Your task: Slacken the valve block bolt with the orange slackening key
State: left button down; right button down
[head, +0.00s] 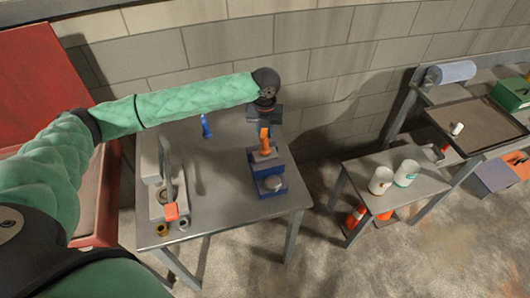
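The orange slackening key (264,141) stands upright at the top of the blue valve block (268,185) on the grey workbench. My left gripper (264,125) comes in from the left above the block, points down and appears shut on the upper end of the key. The lower end of the key meets the block's grey top part; whether it is seated on the bolt cannot be made out. The bolt itself is hidden. A blue key-like tool (206,126) stands near the bench's back edge. My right gripper is not in view.
A grey fixture with an orange-red part (171,211) stands on the bench's left side, with small brass and grey cylinders (162,230) in front. A side table (395,200) at right holds two white canisters. The bench's front middle (225,212) is clear.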

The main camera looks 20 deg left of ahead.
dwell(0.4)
pick_arm(q)
jog(key=n, duration=0.8)
jog(key=shift+r+n, duration=0.1)
jog(key=shift+n, duration=0.3)
jog(key=n, duration=0.4)
jog(key=shift+n, duration=0.3)
jog(key=n, duration=0.4)
